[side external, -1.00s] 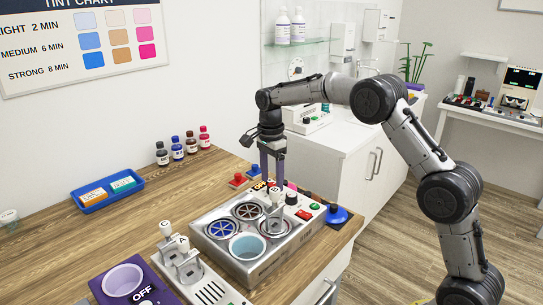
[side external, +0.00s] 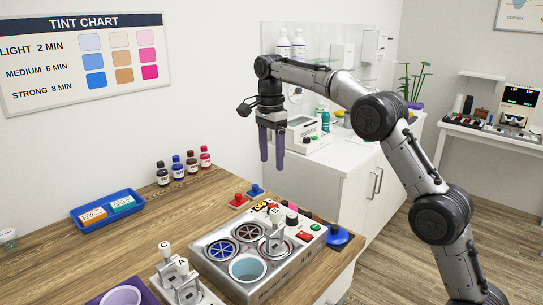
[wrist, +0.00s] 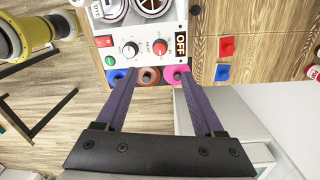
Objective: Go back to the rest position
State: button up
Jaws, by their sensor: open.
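My gripper (side external: 271,165) hangs in the air, fingers pointing down, above and behind the tinting machine (side external: 230,283). Its two purple fingers are apart with nothing between them; in the wrist view they also stand apart (wrist: 150,76). The machine has several round wells, one with a light blue cup (side external: 248,268), and a control panel with an OFF sign (wrist: 181,45). The fingers touch nothing that I can see. No marker for a rest position shows.
Several small bottles (side external: 191,168) and a blue tray (side external: 108,210) are on the wooden counter. Red (side external: 238,201) and blue (side external: 255,191) pieces lie behind the machine. A white cabinet (side external: 336,180) stands behind. The air around my gripper looks clear.

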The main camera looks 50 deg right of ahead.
jog(key=s+a+r+t, duration=0.2)
jog(key=s+a+r, duration=0.1)
jog(key=s+r, duration=0.55)
jog(key=s+a+r+n+t, duration=0.2)
jog(key=s+r+n, duration=0.2)
jog(key=s, duration=0.7)
jog(key=s+a+f+n+t, duration=0.1)
jog(key=s+f+n, duration=0.2)
jog(key=s, duration=0.3)
jog(key=s+a+f+n, duration=0.1)
jog(key=s+f+n, duration=0.2)
jog(key=s+n, duration=0.15)
jog(key=s+f+n+t, duration=0.1)
jog(key=s+f+n, duration=0.4)
jog(key=f+n, duration=0.3)
notch_tip(320, 180, down, 2)
jog(key=shift+d+f+n, duration=0.15)
jog(key=shift+n, duration=0.2)
